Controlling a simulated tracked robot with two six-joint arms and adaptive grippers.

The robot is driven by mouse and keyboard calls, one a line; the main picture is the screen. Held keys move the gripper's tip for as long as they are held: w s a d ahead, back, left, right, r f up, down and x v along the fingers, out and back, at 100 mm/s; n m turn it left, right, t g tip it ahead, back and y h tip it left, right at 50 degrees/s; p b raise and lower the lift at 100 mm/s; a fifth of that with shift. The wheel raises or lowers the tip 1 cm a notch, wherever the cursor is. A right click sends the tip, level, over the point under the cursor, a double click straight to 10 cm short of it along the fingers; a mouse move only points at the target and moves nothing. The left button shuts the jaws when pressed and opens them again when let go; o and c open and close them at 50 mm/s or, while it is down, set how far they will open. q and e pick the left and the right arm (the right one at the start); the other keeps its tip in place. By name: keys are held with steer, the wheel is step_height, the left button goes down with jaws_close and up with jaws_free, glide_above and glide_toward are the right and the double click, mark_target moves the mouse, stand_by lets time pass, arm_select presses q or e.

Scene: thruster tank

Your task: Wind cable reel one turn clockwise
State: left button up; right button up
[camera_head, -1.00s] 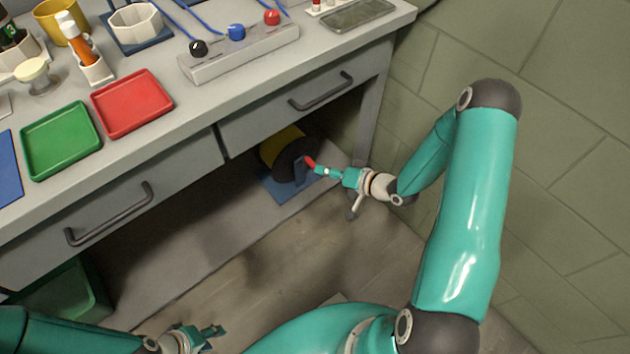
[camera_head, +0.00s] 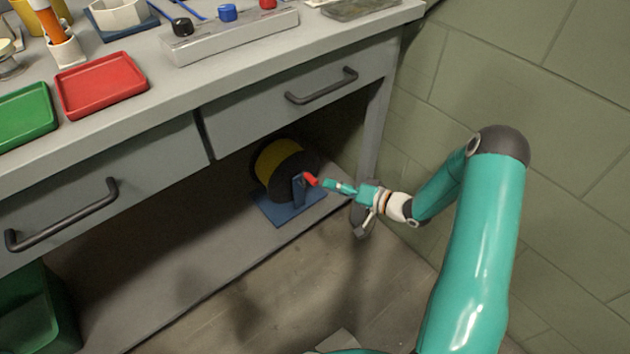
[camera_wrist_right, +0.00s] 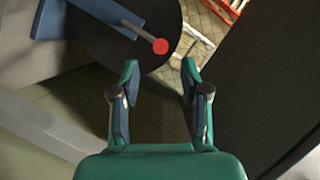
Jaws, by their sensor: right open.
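The cable reel (camera_head: 279,163) has a yellow winding between dark flanges and stands on a blue base (camera_head: 290,208) on the low shelf under the bench. Its red crank knob (camera_head: 310,179) faces my right gripper. My right gripper (camera_head: 330,184) is beside the knob, coming from the right. In the right wrist view the fingers (camera_wrist_right: 158,78) are spread and empty, with the red knob (camera_wrist_right: 160,46) just beyond the fingertips, apart from them. The dark flange (camera_wrist_right: 120,40) and a blue support arm (camera_wrist_right: 75,20) show behind it. My left gripper is out of view.
A bench drawer with a handle (camera_head: 322,87) hangs above the reel, and the bench leg (camera_head: 376,120) stands close behind my right gripper. A green bin (camera_head: 35,310) is at lower left. The shelf left of the reel is clear.

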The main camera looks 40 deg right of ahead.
mark_target(312, 179)
steer(key=b+x, duration=0.2)
steer(key=x, duration=0.6)
jaws_close()
steer(key=shift+d, duration=0.45)
steer(key=shift+a, duration=0.35)
